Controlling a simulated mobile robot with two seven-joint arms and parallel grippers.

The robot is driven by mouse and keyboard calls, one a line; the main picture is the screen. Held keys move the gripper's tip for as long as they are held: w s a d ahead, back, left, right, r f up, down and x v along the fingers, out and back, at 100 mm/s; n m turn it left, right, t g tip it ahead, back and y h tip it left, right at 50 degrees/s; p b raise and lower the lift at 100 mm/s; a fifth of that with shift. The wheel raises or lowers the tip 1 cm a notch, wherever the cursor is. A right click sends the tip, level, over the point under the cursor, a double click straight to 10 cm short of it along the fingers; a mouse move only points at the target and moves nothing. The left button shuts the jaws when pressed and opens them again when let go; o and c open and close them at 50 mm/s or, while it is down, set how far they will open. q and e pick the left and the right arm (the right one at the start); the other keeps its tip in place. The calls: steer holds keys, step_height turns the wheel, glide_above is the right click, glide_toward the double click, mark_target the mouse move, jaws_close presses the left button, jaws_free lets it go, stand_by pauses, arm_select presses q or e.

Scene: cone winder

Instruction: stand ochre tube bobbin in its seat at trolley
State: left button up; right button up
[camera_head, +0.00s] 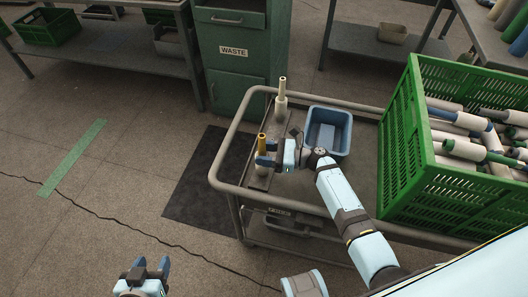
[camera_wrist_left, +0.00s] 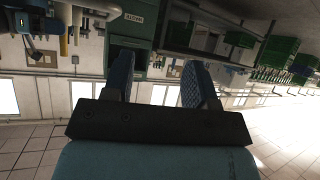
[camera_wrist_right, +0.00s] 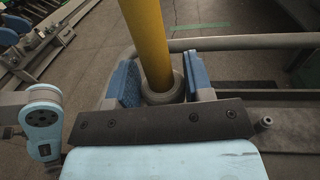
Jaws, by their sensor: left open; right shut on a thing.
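The ochre tube bobbin (camera_head: 262,142) stands about upright over the near end of a narrow strip (camera_head: 262,182) on the trolley (camera_head: 226,190). My right gripper (camera_head: 268,157) is shut on it. In the right wrist view the ochre tube (camera_wrist_right: 148,40) rises between the blue fingers, with a pale round collar (camera_wrist_right: 163,92) at its lower part. The bobbin's foot is hidden, so I cannot tell whether it sits in its seat. My left gripper (camera_head: 150,268) is open and empty, off the trolley at the lower left.
A cream tube bobbin (camera_head: 281,95) stands at the strip's far end. A blue bin (camera_head: 330,132) lies to its right. A green crate (camera_head: 432,190) full of bobbins fills the trolley's right side. A raised rail edges the trolley. A green waste cabinet (camera_head: 240,60) stands behind.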

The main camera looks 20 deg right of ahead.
steer(key=o, duration=1)
arm_select(q)
steer(key=shift+r+p, duration=0.45)
steer(key=shift+r, duration=0.1)
arm_select(e)
steer(key=v, duration=1.2)
steer(key=shift+s, duration=0.1)
arm_select(q)
steer(key=shift+r, duration=0.15)
